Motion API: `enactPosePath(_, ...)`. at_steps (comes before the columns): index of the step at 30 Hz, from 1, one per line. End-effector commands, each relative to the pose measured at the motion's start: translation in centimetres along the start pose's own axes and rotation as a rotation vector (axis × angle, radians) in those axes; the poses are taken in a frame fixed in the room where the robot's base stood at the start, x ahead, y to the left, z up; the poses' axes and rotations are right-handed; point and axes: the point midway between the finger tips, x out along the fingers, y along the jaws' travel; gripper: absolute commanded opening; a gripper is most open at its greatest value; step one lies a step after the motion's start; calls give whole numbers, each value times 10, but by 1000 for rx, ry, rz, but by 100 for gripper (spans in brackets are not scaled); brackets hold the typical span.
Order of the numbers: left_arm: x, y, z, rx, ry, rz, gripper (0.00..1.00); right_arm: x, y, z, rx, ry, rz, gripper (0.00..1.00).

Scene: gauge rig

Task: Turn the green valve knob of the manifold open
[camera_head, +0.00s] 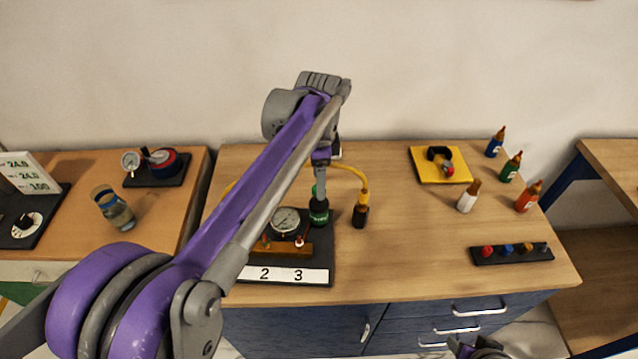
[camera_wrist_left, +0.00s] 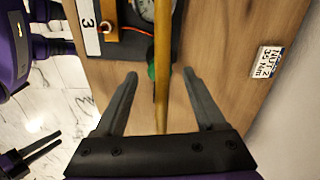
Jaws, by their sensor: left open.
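The manifold (camera_head: 322,240) is a dark board on the middle bench, with a round gauge (camera_head: 286,221) and a white "2 3" label strip. A green knob (camera_head: 319,205) stands at its right rear, partly covered by my left gripper. My left gripper (camera_wrist_left: 160,74) points down above it. In the left wrist view its fingers are open and apart, with a yellow hose (camera_wrist_left: 162,40) running between them in the picture. The green knob (camera_wrist_left: 151,65) shows only as a sliver beside the hose. I cannot tell whether the fingers touch it. Part of my right arm (camera_head: 478,348) shows at the bottom edge.
The yellow hose ends in a dark fitting (camera_head: 360,215) right of the knob. A yellow tray (camera_head: 425,172), several bottles and a dark strip with coloured caps (camera_head: 512,254) are at the right. A "NUT 2" label (camera_wrist_left: 267,61) lies on the bench. Bench between is clear.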

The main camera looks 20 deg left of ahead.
Motion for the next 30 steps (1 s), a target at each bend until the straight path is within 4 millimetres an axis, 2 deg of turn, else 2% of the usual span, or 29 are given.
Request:
enactPosePath(6,17,0,0,0,0,0,72,1,0,1,0,-1,0,50)
enactPosePath(14,18,0,0,0,0,-1,72,1,0,1,0,-1,0,50)
enactPosePath(17,18,0,0,0,0,-1,58,1,0,1,0,-1,0,50)
enactPosePath(26,18,0,0,0,0,-1,4,1,0,1,0,-1,0,50)
enactPosePath(27,18,0,0,0,0,-1,0,1,0,1,0,-1,0,50)
enactPosePath(30,18,0,0,-1,0,-1,0,1,0,1,0,-1,0,50)
